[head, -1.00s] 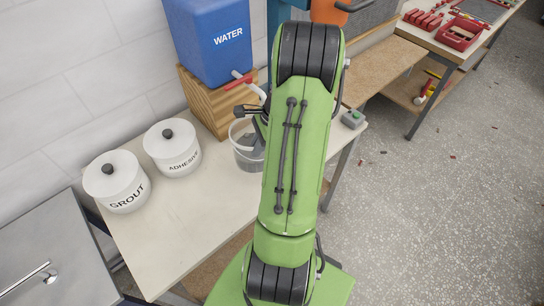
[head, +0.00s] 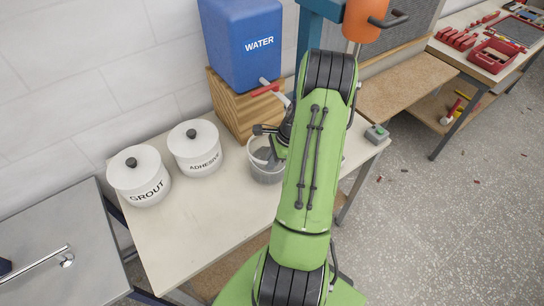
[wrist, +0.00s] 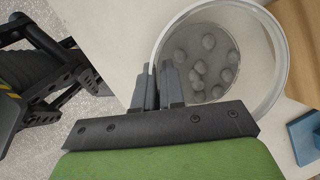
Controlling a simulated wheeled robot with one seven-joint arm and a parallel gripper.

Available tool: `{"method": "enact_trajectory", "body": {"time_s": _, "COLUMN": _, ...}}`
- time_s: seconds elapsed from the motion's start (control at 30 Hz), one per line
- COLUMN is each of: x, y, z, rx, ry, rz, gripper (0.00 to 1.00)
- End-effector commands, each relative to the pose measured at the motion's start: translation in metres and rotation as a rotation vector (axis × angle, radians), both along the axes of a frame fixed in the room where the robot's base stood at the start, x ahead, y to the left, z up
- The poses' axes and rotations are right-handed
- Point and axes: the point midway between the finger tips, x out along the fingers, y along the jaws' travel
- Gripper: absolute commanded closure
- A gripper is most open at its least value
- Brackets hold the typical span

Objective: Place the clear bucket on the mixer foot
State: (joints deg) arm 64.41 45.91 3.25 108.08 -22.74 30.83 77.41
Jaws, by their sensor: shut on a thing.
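The clear bucket (head: 268,174) is at the worktop beside the wooden stand, partly hidden by my gripper and arm in the head view. The wrist view shows the bucket's round rim and inside (wrist: 262,70), with several grey lumps at its bottom. My gripper (wrist: 158,80) is shut on the bucket's rim at its left side in that view. I cannot tell whether the bucket touches the worktop. The mixer has a teal column (head: 309,38) and an orange head (head: 367,20). My arm hides its foot in the head view. A blue block (wrist: 306,138) in the wrist view may belong to it.
A blue water tank (head: 243,45) with a red-handled tap stands on a wooden stand (head: 235,105). The grout pot (head: 138,178) and adhesive pot (head: 195,150) stand left. A small control box (head: 377,134) sits at the worktop's right edge. The front worktop is clear.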

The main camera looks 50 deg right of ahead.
Motion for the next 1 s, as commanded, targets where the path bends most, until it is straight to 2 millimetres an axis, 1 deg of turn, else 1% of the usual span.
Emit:
{"method": "enact_trajectory", "body": {"time_s": 0.07, "x": 0.001, "y": 0.000, "z": 0.002, "rx": -0.002, "ry": -0.004, "rz": 0.001, "gripper": 1.00}}
{"method": "enact_trajectory", "body": {"time_s": 0.1, "x": -0.001, "y": 0.000, "z": 0.000, "rx": 0.001, "ry": 0.001, "rz": -0.001, "gripper": 0.88}}
{"method": "enact_trajectory", "body": {"time_s": 0.23, "x": -0.001, "y": 0.000, "z": 0.000, "rx": 0.001, "ry": 0.001, "rz": -0.001, "gripper": 0.68}}
{"method": "enact_trajectory", "body": {"time_s": 0.27, "x": -0.001, "y": 0.000, "z": 0.000, "rx": 0.001, "ry": 0.001, "rz": -0.001, "gripper": 0.66}}
{"method": "enact_trajectory", "body": {"time_s": 0.5, "x": -0.001, "y": 0.000, "z": 0.001, "rx": 0.001, "ry": 0.001, "rz": -0.001, "gripper": 0.66}}
{"method": "enact_trajectory", "body": {"time_s": 0.57, "x": -0.001, "y": -0.001, "z": 0.004, "rx": 0.000, "ry": 0.000, "rz": -0.001, "gripper": 0.66}}
{"method": "enact_trajectory", "body": {"time_s": 0.67, "x": -0.006, "y": -0.006, "z": 0.019, "rx": -0.003, "ry": -0.002, "rz": -0.003, "gripper": 0.66}}
{"method": "enact_trajectory", "body": {"time_s": 0.9, "x": -0.023, "y": -0.024, "z": 0.079, "rx": -0.004, "ry": -0.002, "rz": -0.004, "gripper": 0.66}}
{"method": "enact_trajectory", "body": {"time_s": 1.0, "x": -0.029, "y": -0.029, "z": 0.097, "rx": -0.002, "ry": -0.001, "rz": -0.003, "gripper": 0.66}}
